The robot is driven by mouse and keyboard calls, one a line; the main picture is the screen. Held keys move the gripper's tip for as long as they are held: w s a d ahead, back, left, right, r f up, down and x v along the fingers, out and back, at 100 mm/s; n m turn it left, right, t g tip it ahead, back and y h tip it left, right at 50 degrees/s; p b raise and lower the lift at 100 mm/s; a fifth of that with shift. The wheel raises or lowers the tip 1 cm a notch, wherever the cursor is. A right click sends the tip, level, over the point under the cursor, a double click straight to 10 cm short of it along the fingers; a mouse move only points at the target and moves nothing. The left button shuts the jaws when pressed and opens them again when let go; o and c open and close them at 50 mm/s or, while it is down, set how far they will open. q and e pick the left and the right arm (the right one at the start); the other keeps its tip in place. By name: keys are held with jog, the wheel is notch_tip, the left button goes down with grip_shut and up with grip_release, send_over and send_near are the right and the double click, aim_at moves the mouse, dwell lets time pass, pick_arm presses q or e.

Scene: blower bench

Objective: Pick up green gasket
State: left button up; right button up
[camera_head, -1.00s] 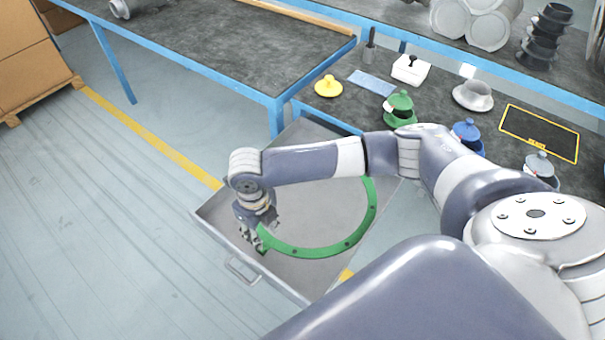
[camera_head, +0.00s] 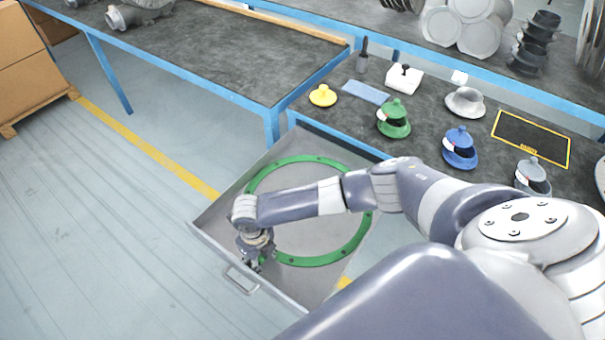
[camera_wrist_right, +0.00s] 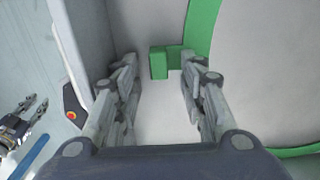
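The green gasket (camera_head: 322,260) is a large flat ring with bolt holes, lying in a grey metal tray (camera_head: 312,284). My right forearm crosses over it and hides part of its left side. My right gripper (camera_head: 258,265) is low over the tray at the ring's lower left edge. In the right wrist view its fingers (camera_wrist_right: 160,82) are spread. A small green block (camera_wrist_right: 159,63) joined to the gasket band (camera_wrist_right: 203,25) lies just ahead between the fingertips, not clamped. What looks like my left gripper (camera_wrist_right: 30,108) shows at the left, its fingers apart and empty.
The tray has a raised wall and a front handle (camera_head: 241,280). Behind it, a blue-framed bench (camera_head: 440,135) bears a green cap (camera_head: 394,118), a yellow cap (camera_head: 323,95), a blue cap (camera_head: 460,147) and other parts. Open floor lies to the left.

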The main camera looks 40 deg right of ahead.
grip_shut()
jog(key=shift+r, duration=0.1)
